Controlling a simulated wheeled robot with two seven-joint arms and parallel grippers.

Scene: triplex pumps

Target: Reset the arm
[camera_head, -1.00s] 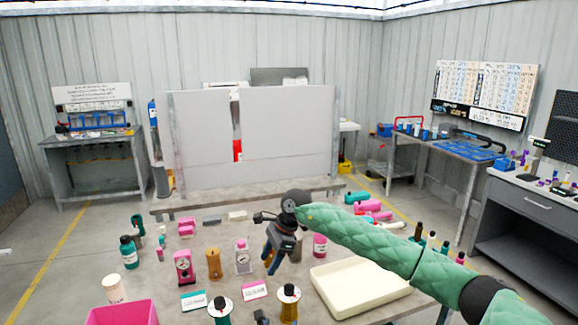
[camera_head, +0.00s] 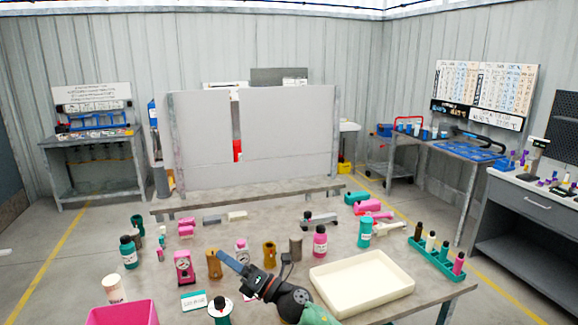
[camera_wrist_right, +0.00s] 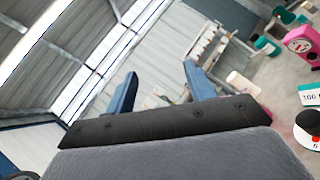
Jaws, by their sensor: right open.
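My right gripper (camera_head: 232,262) is low over the front middle of the table (camera_head: 330,222), with its arm coming in from the bottom edge. In the right wrist view its two blue fingers (camera_wrist_right: 160,88) stand apart with nothing between them. That view is tilted and looks toward the wall and roof. The gripper partly covers things on the table behind it. My left gripper does not show.
A cream tray (camera_head: 362,283) lies right of the gripper. A pink bin (camera_head: 122,314) stands at the front left. Pink gauge (camera_head: 183,266), brown part (camera_head: 214,264), teal bottle (camera_head: 129,252) and pink bottle (camera_head: 320,242) stand nearby. A teal rack (camera_head: 438,262) holds bottles at the right.

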